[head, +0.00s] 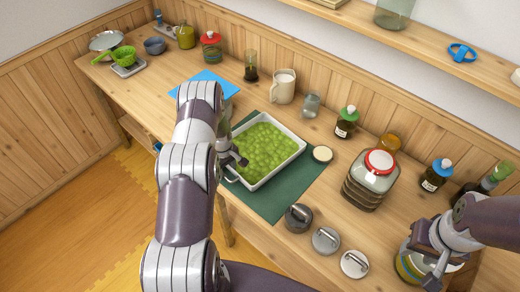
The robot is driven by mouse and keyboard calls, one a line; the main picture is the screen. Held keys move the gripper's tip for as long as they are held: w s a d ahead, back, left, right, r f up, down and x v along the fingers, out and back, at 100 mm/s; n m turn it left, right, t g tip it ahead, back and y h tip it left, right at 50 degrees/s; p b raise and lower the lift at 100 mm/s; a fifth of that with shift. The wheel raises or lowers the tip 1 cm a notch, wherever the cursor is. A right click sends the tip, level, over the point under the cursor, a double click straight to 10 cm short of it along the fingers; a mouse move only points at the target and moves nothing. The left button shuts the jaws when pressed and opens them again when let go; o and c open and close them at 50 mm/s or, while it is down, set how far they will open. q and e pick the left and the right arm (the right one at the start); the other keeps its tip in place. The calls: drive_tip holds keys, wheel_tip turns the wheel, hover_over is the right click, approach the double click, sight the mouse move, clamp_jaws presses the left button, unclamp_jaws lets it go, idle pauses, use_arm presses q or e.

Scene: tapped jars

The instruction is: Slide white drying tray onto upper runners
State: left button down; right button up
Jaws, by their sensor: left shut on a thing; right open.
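The white drying tray (281,170), full of small green pieces, lies on the dark green mat (292,197) on the wooden counter. My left gripper (236,160) is shut on the tray's left side, near a small handle; my arm hides part of that side. My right gripper (428,262) is open at the lower right, over or beside a jar (405,268) that it partly hides. I cannot tell if it touches the jar. No runners can be clearly made out.
A large red-lidded jar (370,182) and a cream disc (322,153) stand right of the tray. Several round weights (326,240) line the front edge. A white mug (284,86) and small bottles stand behind. A blue sheet (205,84) lies to the left.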

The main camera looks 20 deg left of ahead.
use_arm(q)
drive_tip(key=shift+r+p, duration=0.3)
drive_tip(key=shift+r, duration=0.55)
drive_tip(key=shift+r+p, duration=0.5)
drive_tip(key=shift+r, duration=0.2)
drive_tip(key=shift+r+p, duration=1.1)
drive_tip(key=shift+r, duration=0.9)
